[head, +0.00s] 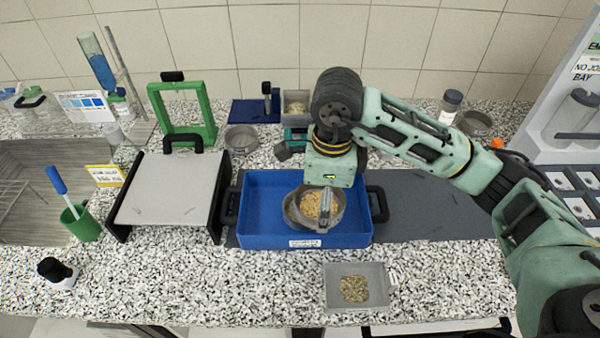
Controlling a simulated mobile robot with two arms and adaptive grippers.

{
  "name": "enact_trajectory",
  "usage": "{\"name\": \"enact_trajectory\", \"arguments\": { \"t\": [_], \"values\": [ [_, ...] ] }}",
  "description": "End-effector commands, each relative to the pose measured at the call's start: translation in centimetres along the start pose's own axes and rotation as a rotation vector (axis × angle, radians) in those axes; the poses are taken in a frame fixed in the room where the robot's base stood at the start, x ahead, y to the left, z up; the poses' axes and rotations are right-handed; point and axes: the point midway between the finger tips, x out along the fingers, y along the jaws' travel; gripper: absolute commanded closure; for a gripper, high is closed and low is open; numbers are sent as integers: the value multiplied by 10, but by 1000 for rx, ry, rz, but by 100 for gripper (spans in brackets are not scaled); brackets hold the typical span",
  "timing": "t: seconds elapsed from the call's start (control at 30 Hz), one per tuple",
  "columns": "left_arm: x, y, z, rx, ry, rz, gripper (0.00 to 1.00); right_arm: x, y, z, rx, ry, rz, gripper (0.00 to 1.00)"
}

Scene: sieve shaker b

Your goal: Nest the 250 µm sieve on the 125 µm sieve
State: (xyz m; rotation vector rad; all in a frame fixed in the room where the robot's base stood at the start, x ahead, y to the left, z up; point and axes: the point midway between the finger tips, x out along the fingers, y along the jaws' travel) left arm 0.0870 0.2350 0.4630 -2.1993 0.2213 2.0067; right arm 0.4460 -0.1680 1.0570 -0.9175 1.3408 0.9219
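A round grey sieve (291,214) with yellow-tan grains in it is in the blue tray (262,231). Its rim looks doubled at the left, but I cannot tell whether one or two sieves are there. My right gripper (326,206) reaches down from above at the sieve's right side. A grey finger-like part overlaps the rim; whether it grips the wall is unclear. Another round grey sieve-like pan (241,139) stands behind the tray, and one more (475,123) stands at the back right. No sieve size is readable. My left gripper is out of view.
A white-topped board with black sides (168,190) stands left of the tray. A green frame (183,112) is behind it. A grey container of grains (357,287) sits at the front. A grey mat (430,205) on the right is clear. My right arm crosses the back right.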

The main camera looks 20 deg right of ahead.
Motion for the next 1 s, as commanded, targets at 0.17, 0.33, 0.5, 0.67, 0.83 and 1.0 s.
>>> {"name": "enact_trajectory", "arguments": {
  "t": [0.17,0.33,0.5,0.67,0.83,1.0],
  "values": [
    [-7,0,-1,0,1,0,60,-2,-12,11,492,-2,0,51],
    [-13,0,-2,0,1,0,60,-2,-23,21,968,-1,-1,51],
    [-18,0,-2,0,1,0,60,-2,-33,30,1443,2,-4,50],
    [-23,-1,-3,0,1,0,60,-1,-42,38,1889,5,-9,50],
    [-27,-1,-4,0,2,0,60,1,-49,45,2325,9,-18,50],
    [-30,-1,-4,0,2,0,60,2,-54,50,2626,9,-28,50]
  ]
}}
